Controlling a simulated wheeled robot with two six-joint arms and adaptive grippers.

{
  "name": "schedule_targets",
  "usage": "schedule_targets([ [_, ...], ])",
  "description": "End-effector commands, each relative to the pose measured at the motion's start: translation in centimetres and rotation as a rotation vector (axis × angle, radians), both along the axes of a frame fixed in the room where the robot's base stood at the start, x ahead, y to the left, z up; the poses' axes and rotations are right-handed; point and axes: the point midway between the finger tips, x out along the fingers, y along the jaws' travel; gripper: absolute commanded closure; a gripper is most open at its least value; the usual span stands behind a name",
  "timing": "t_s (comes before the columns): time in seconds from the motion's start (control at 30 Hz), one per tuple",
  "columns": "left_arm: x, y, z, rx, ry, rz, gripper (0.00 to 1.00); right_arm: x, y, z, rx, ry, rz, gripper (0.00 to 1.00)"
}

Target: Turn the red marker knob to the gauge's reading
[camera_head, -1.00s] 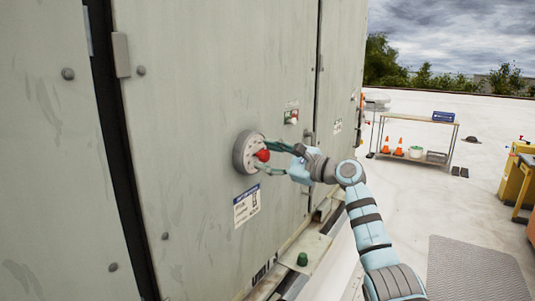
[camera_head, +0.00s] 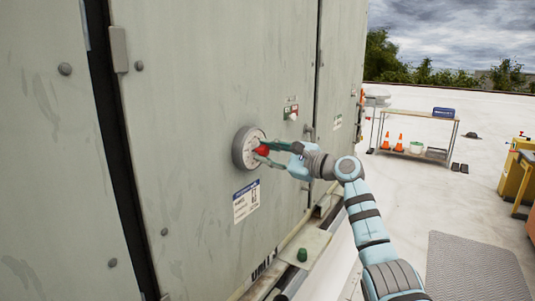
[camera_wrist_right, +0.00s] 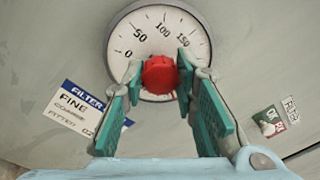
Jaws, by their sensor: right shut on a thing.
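The gauge (camera_head: 246,147) is a round white dial in a grey rim on the cabinet's front. In the right wrist view its face (camera_wrist_right: 160,35) shows the marks 0, 50, 100 and 150. The red marker knob (camera_wrist_right: 159,75) sits low on the dial; it also shows in the head view (camera_head: 262,151). My right gripper (camera_wrist_right: 160,82) has its two green fingers closed on the knob from both sides, and it shows in the head view (camera_head: 268,152). The needle cannot be made out. My left gripper is not in view.
A filter label (camera_head: 246,201) is below the gauge, and a small switch plate (camera_head: 291,112) is to its right. A green knob (camera_head: 302,255) stands on the ledge below. A table with cones (camera_head: 414,134) stands far behind on the roof.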

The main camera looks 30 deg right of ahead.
Motion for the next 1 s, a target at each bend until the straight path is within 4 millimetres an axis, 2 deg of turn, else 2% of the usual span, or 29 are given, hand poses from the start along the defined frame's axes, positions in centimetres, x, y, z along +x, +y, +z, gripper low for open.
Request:
schedule_targets([
  [0.47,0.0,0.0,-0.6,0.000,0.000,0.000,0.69,0.0,0.0,-0.2,-0.326,-0.193,0.000,1.00],
  [1.0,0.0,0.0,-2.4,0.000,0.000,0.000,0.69,0.0,0.0,-0.3,-0.768,-0.453,0.000,1.00],
])
